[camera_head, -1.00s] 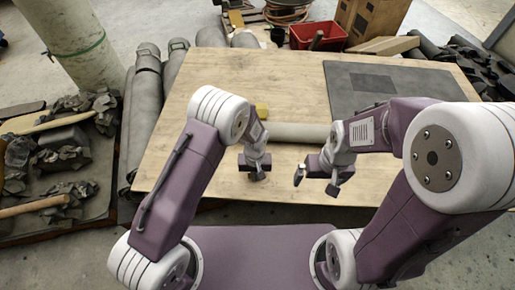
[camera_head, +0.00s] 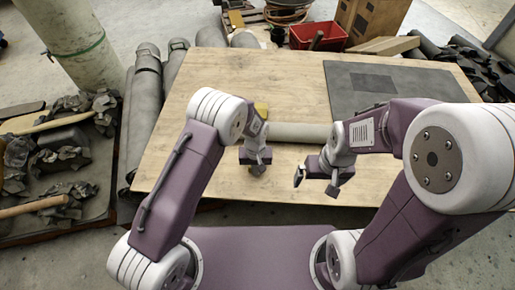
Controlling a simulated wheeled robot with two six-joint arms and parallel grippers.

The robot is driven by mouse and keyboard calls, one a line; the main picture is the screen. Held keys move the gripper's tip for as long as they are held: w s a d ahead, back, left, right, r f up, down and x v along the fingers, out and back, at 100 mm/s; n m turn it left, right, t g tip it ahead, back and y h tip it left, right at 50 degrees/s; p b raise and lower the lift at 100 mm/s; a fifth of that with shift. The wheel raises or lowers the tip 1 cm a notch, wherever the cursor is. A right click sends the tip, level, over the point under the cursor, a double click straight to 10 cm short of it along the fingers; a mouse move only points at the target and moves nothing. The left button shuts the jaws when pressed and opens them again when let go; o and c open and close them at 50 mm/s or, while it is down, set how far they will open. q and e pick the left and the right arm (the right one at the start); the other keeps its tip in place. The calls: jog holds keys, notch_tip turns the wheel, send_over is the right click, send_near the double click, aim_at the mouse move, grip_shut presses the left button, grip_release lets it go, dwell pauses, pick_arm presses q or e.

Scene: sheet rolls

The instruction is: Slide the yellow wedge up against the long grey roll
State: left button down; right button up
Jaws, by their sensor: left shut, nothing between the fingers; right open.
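The long grey roll (camera_head: 300,132) lies across the wooden table, roughly left to right, between my two grippers and a little behind them. The yellow wedge (camera_head: 262,108) is a small block just behind the roll's left end, partly hidden by my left arm. I cannot tell whether wedge and roll touch. My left gripper (camera_head: 257,167) is shut and empty, pointing down in front of the roll's left end. My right gripper (camera_head: 316,182) is open and empty, in front of the roll near the table's front edge.
A dark grey sheet (camera_head: 395,84) lies flat on the table (camera_head: 240,70) at the right. A red bin (camera_head: 318,36) is behind the table. The table's back left is clear.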

pick_arm(q)
jog(key=shift+w+d+b, duration=0.2)
jog(key=shift+w+b, duration=0.65)
jog(key=shift+w, duration=1.55)
jog(key=shift+w, duration=0.35)
jog(key=shift+w+d+b, duration=0.1)
jog(key=shift+w+b, duration=0.3)
jog(key=shift+w, duration=0.15)
jog(key=shift+s+r+p, duration=0.1)
jog(key=shift+s+p, duration=0.55)
jog(key=shift+s, duration=0.9)
notch_tip(320, 180, up, 11)
jog(key=p, duration=0.9)
jog(key=shift+a, duration=0.2)
